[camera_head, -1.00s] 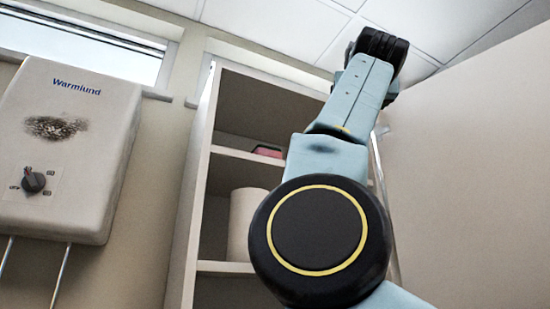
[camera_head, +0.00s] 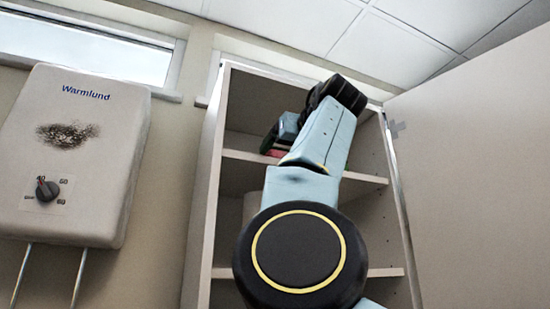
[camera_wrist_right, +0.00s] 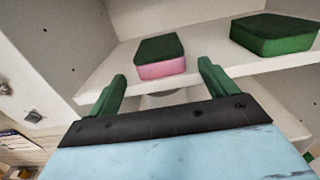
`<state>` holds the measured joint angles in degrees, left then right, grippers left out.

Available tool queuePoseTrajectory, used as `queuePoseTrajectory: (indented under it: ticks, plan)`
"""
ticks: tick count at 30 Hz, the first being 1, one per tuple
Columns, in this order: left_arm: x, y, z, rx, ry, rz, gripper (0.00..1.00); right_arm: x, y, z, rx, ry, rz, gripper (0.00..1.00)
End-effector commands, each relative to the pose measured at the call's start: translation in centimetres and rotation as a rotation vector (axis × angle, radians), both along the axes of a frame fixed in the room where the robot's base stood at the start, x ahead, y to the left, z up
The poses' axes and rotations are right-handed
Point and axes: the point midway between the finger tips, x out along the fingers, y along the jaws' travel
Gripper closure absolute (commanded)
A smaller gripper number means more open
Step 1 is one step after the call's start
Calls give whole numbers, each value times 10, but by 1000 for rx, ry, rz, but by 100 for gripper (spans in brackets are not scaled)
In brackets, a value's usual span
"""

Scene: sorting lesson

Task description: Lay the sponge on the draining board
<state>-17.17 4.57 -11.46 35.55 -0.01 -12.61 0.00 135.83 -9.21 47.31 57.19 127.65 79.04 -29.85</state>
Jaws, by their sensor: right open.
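A sponge with a pink body and dark green top (camera_wrist_right: 160,58) lies on a shelf in the right wrist view. Its pink side (camera_head: 275,153) shows in the head view, partly hidden. A second sponge, all green (camera_wrist_right: 273,37), lies to its right on the same shelf. My right gripper (camera_wrist_right: 160,84) is open and empty, its green fingers pointing at the pink sponge, which lies beyond the tips and between their lines. In the head view my right gripper (camera_head: 272,139) is at the upper shelf. My left gripper and the draining board are not in view.
The tall open cupboard (camera_head: 210,190) has several shelves and side walls close around my right arm. A pale cylinder (camera_head: 250,206) stands on a lower shelf, mostly hidden by my arm. A water heater (camera_head: 85,150) hangs on the wall at left. A door-like panel (camera_head: 475,190) stands at right.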

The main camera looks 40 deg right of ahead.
Motion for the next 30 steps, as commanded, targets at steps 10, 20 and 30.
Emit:
queuePoseTrajectory:
  ticks: [10,20,30]
  plan:
    - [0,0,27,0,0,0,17,36,-13,7,1,5,1,15]
    - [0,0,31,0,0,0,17,49,-17,3,0,0,0,15]
    - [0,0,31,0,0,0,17,48,-17,4,0,0,0,59]
